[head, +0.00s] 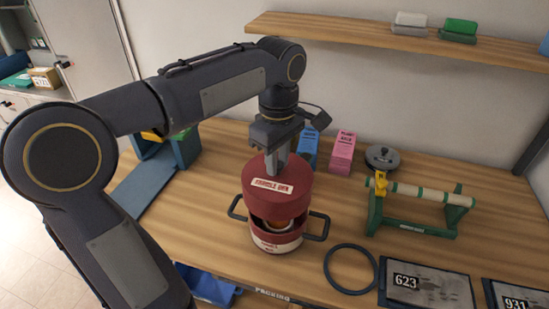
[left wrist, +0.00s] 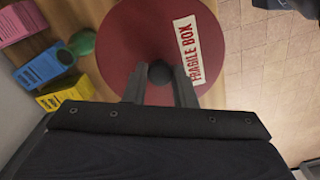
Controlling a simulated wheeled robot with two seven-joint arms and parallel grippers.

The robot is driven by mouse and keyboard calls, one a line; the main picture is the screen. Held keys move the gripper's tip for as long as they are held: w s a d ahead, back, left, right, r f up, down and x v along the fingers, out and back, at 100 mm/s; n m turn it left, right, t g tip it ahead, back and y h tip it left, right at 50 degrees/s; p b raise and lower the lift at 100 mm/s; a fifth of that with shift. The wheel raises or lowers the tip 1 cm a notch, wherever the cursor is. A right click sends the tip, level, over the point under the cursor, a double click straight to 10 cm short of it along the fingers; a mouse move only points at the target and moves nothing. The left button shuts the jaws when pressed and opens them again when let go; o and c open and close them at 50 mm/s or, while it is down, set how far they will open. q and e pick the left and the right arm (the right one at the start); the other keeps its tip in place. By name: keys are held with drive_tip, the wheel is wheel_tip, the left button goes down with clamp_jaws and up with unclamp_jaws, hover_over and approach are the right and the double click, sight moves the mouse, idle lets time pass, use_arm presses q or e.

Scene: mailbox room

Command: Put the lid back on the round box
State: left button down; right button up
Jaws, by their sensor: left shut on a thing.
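The round box (head: 276,241) is a red and cream tub with two dark side handles, standing on the wooden table. Something orange shows inside it through a gap at the front. The red lid (head: 278,187) sits over the box, tilted, with its front edge raised above the rim. My left gripper (head: 276,163) is above the lid, fingers pointing down, shut on its knob. In the left wrist view the fingers are on both sides of the dark round knob (left wrist: 160,73) of the lid, which bears a "FRAGILE BOX" label. My right gripper is not in view.
A black ring (head: 351,290) and a plate marked 623 (head: 428,291) lie right of the box. A green roller stand (head: 412,226) is behind them. Pink (head: 342,152) and blue (head: 309,147) cartons stand behind the box. A wall shelf (head: 400,38) is above.

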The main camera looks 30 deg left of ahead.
sight(279, 179)
use_arm(q)
drive_tip(key=shift+w+f, duration=0.1)
drive_tip(key=shift+w, duration=0.35)
drive_tip(key=shift+s+f+b, duration=0.3)
drive_tip(key=shift+f+b, duration=0.1)
drive_tip(key=shift+b, duration=0.25)
wheel_tip(279, 179, down, 3)
drive_tip(key=b, duration=0.3)
drive_tip(key=shift+w, duration=0.1)
drive_tip(key=shift+f+b, duration=0.75)
drive_tip(key=shift+f, duration=0.4)
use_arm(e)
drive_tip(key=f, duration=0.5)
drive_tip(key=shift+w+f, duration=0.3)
use_arm(q)
drive_tip(key=shift+r+p, duration=0.1)
drive_tip(key=shift+p, duration=0.35)
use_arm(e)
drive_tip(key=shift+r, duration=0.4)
use_arm(q)
drive_tip(key=shift+f, duration=0.2)
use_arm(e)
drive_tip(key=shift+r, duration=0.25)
